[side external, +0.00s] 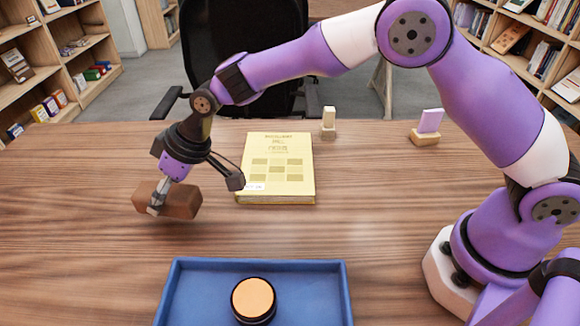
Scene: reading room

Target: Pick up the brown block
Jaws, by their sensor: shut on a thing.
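The brown block (182,202) is at the left of the table, held lengthwise across my gripper. My gripper (158,201) points down and is shut on the block, with one finger showing on its near face. The other finger is hidden behind the block. The block looks slightly tilted and seems to be just above the table top, though I cannot tell the exact gap.
A yellow book (278,168) lies right of my gripper. A blue tray (174,290) at the front holds a round jar with an orange top (253,298). Two small stands (328,124) (427,130) are at the back. The table's (80,250) left front is clear.

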